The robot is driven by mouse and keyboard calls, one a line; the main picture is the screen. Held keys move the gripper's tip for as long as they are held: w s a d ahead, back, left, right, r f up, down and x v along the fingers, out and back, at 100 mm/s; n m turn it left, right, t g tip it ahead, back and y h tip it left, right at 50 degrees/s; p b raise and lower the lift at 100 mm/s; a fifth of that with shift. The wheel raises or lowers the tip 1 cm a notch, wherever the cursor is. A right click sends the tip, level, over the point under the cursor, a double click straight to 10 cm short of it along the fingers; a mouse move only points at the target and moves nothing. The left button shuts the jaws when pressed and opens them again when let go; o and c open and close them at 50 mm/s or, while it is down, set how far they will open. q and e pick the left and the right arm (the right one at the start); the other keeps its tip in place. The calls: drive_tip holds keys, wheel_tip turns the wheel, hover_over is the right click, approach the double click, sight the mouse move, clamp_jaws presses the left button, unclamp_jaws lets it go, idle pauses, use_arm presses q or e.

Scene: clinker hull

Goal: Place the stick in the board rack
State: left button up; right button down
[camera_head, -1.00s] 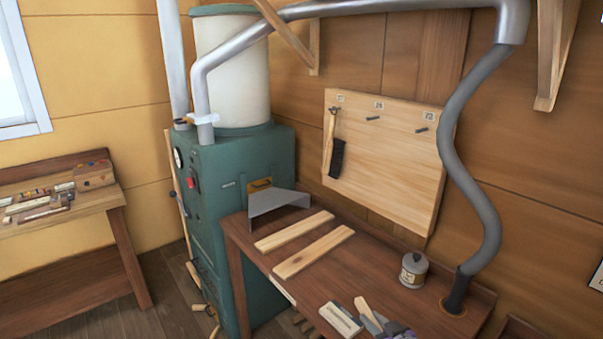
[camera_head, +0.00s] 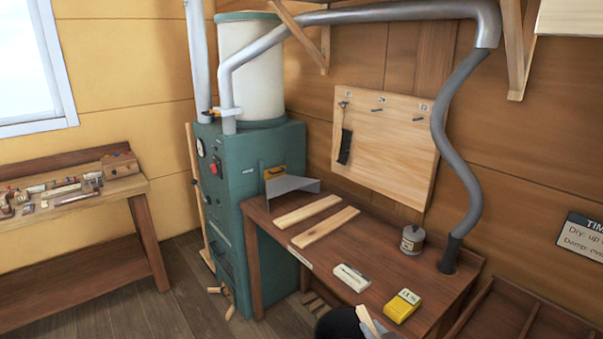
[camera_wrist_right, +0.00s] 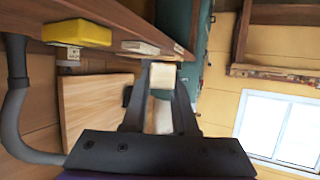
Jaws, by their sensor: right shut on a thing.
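My right gripper (camera_wrist_right: 161,90) is shut on a pale wooden stick (camera_wrist_right: 164,74), which shows nearly end-on between the fingertips in the wrist view. In the head view the stick (camera_head: 369,320) shows at the bottom edge, tilted, in front of the bench; a dark part of my arm is beside it and most of the gripper is cut off. A slatted brown wooden frame (camera_head: 473,322) at the lower right may be the board rack; I cannot tell for sure. My left gripper is not in view.
The brown bench (camera_head: 375,248) carries two flat boards (camera_head: 325,227), a pale block (camera_head: 351,277), a yellow meter (camera_head: 403,305) and a tin (camera_head: 412,240). A grey hose (camera_head: 468,180) drops to the bench's right end. A green stove (camera_head: 240,165) stands left. Floor is open at left.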

wheel_tip(320, 180, down, 6)
drive_tip(key=m+h, duration=0.2)
drive_tip(key=h, duration=0.1)
drive_tip(key=shift+s+f+m, duration=0.2)
drive_tip(key=shift+s+m, duration=0.05)
drive_tip(key=shift+m, duration=0.05)
drive_tip(key=shift+s, duration=0.1)
